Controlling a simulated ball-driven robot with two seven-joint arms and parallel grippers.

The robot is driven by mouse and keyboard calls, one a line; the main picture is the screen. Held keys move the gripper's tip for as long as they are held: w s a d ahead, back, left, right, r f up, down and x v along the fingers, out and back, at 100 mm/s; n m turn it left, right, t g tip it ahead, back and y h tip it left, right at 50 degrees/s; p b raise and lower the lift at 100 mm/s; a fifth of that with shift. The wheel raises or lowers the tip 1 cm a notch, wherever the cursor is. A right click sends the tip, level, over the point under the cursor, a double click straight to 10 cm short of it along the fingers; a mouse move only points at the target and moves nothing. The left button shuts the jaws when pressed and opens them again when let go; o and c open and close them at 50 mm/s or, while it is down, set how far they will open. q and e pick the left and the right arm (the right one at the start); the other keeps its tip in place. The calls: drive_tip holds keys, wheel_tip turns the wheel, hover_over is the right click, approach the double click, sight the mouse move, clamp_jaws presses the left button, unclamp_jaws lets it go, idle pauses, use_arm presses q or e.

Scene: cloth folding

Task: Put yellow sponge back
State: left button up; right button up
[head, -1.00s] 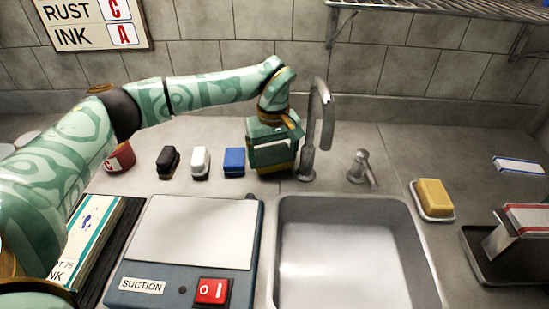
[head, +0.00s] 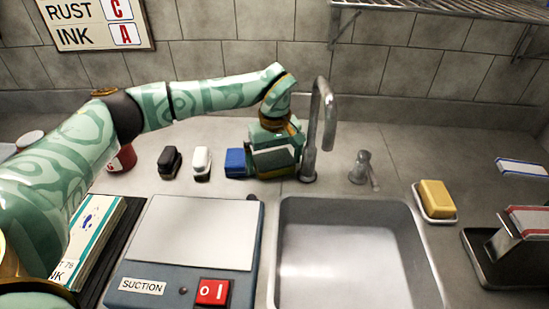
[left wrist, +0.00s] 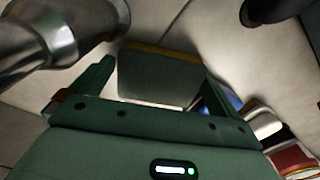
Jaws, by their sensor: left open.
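The yellow sponge (head: 434,193) lies in a small white dish (head: 440,219) on the counter, right of the sink. My left gripper (head: 274,163) is open, low over the counter just left of the tap, well away from that sponge. In the left wrist view, a dark grey-green slab with a yellowish edge (left wrist: 160,80) shows between the spread fingers. I cannot tell what it is or whether the fingers touch it. My right gripper is not in view.
The tap (head: 318,130) stands close right of my left gripper. A blue block (head: 235,161), a white one (head: 201,162) and a black one (head: 169,162) stand to its left. The sink (head: 350,250) lies in front; a rack (head: 515,260) is at the right.

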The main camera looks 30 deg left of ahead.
sight(274, 160)
use_arm(q)
wheel_tip(274, 160, up, 13)
drive_tip(key=p, duration=0.4)
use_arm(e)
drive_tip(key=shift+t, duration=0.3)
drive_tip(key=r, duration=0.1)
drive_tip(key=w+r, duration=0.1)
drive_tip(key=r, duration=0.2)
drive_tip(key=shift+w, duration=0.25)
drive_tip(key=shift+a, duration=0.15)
